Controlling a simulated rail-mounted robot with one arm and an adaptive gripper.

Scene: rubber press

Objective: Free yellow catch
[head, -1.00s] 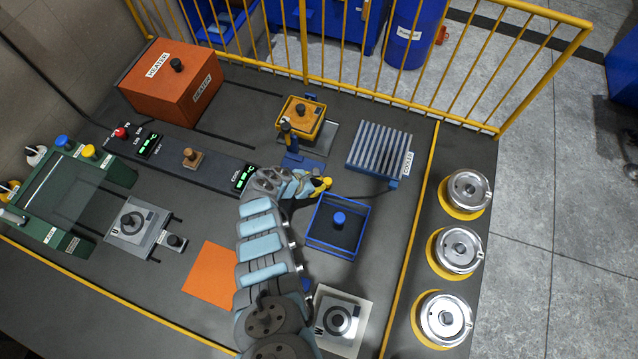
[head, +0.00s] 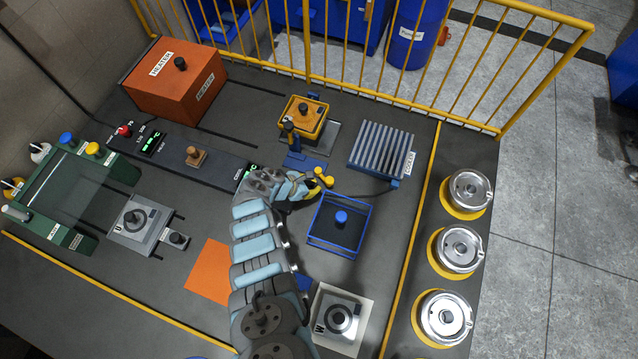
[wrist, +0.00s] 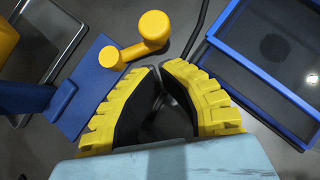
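The yellow catch (head: 324,178) is a short bar with a round knob at each end. It is just right of my gripper (head: 311,190) in the head view. In the wrist view the catch (wrist: 140,43) lies beyond my fingertips (wrist: 160,68), its smaller knob over the edge of a blue plate (wrist: 92,85). My gripper's yellow and black fingers meet almost tip to tip, with nothing seen between them. The catch looks apart from the fingers, but depth is hard to judge. Whatever holds the catch underneath is hidden.
A blue-framed open box (head: 312,243) with a blue knob stands right of my gripper. A yellow block (head: 318,129) stands behind, by the blue fixture. The finned cooler (head: 383,150) is at the back right. A black cable (wrist: 196,25) runs close beside the catch.

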